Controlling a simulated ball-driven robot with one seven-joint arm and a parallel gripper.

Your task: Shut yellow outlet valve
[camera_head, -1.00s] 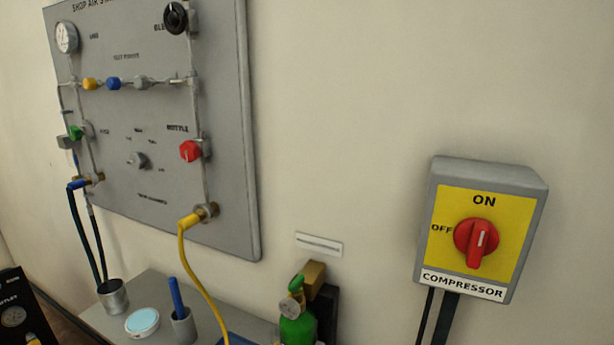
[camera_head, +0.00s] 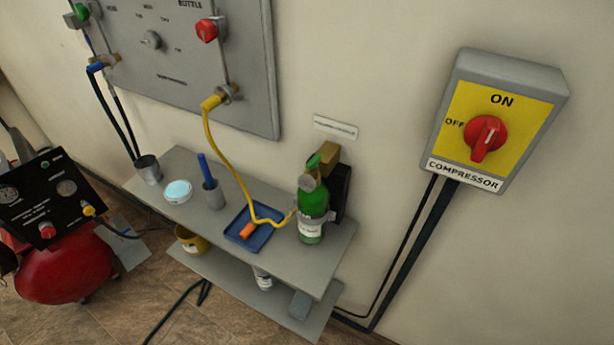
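A small yellow part (camera_head: 88,211), possibly the yellow outlet valve, sits at the right of the black compressor panel (camera_head: 45,196) at the far left. A dark hose runs from it to the right. Whether it is open or shut is too small to tell. My gripper is not in view.
The red compressor tank (camera_head: 65,265) stands on the floor below the panel. A grey shelf unit (camera_head: 320,262) carries a green bottle (camera_head: 312,212), a blue tray (camera_head: 240,238) and cups. A yellow hose (camera_head: 221,150) hangs from the grey wall panel (camera_head: 180,60). Some floor shows at lower left.

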